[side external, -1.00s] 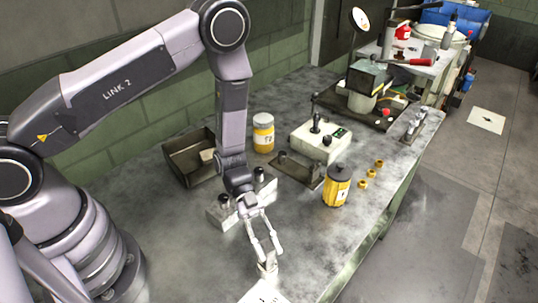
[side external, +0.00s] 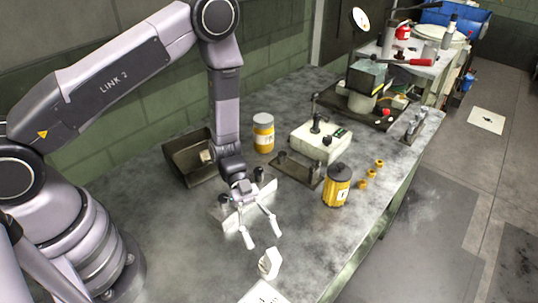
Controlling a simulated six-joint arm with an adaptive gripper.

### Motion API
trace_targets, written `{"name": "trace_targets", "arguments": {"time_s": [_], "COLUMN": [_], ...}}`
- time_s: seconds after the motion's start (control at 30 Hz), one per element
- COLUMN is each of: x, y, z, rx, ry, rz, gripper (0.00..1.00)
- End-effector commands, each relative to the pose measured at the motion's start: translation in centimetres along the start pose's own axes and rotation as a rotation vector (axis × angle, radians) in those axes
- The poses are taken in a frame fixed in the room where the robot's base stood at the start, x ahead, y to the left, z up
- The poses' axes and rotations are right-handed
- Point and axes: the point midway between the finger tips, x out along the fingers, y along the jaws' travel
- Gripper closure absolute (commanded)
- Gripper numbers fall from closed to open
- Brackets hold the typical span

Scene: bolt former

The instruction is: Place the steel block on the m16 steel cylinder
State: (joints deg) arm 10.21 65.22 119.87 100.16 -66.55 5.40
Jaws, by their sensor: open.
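A small pale metallic piece (side external: 270,263) stands on the bench near the front, just behind a white sheet. I cannot tell whether it is the steel block, the m16 steel cylinder, or one on top of the other. My gripper (side external: 262,236) is open, with its two fingers spread wide and nothing between them. It is above and behind the pale piece, apart from it. A grey metal fixture (side external: 224,219) with dark knobs lies behind my gripper and is partly hidden by it.
A yellow canister (side external: 337,186) and several small brass parts (side external: 371,175) are to the right. An open dark bin (side external: 187,160), a yellow jar (side external: 263,133) and a pale device (side external: 318,141) stand farther back. A white sheet (side external: 262,293) lies at the front. The bench's right edge is close.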

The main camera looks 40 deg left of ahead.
Motion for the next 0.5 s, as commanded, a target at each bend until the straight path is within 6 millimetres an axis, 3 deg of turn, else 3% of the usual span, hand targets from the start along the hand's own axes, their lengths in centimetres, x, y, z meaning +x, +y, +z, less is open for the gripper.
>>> {"name": "trace_targets", "arguments": {"time_s": [0.2, 0.4, 0.5], "x": [-1.9, -2.8, -3.8], "y": [-0.1, -0.1, -1.4], "z": [-4.0, -6.1, -6.8], "rx": [0.005, 0.003, 0.017], "ry": [-0.001, -0.005, -0.060], "rz": [-0.002, -0.004, -0.064], "gripper": [0.53, 0.53, 0.53]}}
